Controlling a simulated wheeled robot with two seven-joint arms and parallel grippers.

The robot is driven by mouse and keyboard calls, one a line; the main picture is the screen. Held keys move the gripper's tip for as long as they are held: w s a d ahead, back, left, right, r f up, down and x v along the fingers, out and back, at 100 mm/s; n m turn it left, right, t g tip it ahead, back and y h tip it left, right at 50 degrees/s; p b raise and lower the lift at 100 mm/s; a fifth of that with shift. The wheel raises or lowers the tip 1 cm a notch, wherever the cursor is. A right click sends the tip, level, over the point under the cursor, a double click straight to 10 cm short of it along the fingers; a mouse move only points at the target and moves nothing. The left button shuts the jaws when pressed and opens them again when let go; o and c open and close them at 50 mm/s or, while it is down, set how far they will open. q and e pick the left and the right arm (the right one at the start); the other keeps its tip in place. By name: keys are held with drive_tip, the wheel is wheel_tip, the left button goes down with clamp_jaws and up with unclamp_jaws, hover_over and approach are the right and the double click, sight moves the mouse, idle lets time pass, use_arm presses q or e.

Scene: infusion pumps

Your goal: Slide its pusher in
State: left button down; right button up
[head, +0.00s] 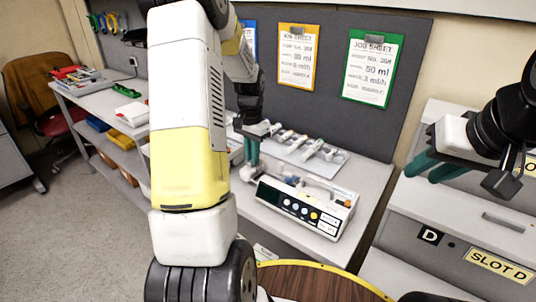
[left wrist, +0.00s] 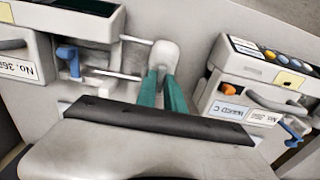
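The infusion pump (head: 305,208) stands on the grey bench, its screen and coloured buttons facing me. Its pale pusher (head: 248,172) sticks out at the pump's left end. In the left wrist view the pusher (left wrist: 164,52) is a rounded head on thin rods, with a clear gap to the pump body (left wrist: 30,50). My left gripper (head: 253,150) is at the pusher from above; its green fingers (left wrist: 161,88) are close together on either side of the pusher's lower part. Contact is partly hidden. My right gripper (head: 435,168) is open and empty, up at the right.
A second pump (left wrist: 265,85) stands across a gap in the left wrist view. A tray with syringes (head: 305,150) lies behind the pump. Job sheets (head: 372,68) hang on the grey panel. Drawers marked D (head: 430,236) are at the right. A round brown table (head: 310,285) is in front.

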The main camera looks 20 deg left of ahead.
use_arm(q)
drive_tip(key=shift+s+d, duration=0.25)
drive_tip(key=shift+d, duration=0.45)
drive_tip(key=shift+s+d, duration=0.2)
drive_tip(key=shift+d, duration=0.5)
drive_tip(key=shift+s+d, duration=0.25)
drive_tip(key=shift+d, duration=0.45)
drive_tip(key=shift+s+d, duration=0.1)
drive_tip(key=shift+d, duration=0.2)
drive_tip(key=c, duration=1.5)
unclamp_jaws()
drive_tip(key=shift+r, duration=0.1)
drive_tip(key=shift+r, duration=3.45)
